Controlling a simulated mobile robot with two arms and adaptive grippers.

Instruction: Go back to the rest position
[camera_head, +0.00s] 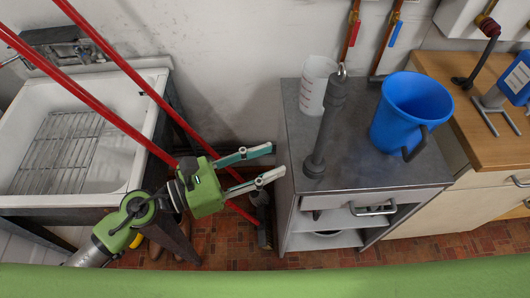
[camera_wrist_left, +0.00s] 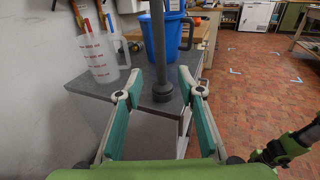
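My left gripper (camera_head: 277,161) is open in the camera_head view, with nothing between its fingers. Its tips are close to the left side of the grey metal cabinet (camera_head: 428,172). In the left wrist view, the two teal fingers of my left gripper (camera_wrist_left: 159,94) stand apart. A dark grey rod-shaped tool (camera_head: 326,130) stands on the cabinet top near its front edge, beyond the fingers and apart from them. A green and black part that looks like my right arm (camera_wrist_left: 290,145) shows at the right edge of the left wrist view; its fingers cannot be made out.
A clear measuring jug (camera_head: 314,88) and a blue bucket (camera_head: 410,108) stand on the cabinet. A white utility tub (camera_head: 137,100) is at left. Red poles (camera_head: 95,105) cross behind my left arm. A wooden counter (camera_head: 440,70) is at right. Open floor (camera_wrist_left: 250,90) lies right of the cabinet.

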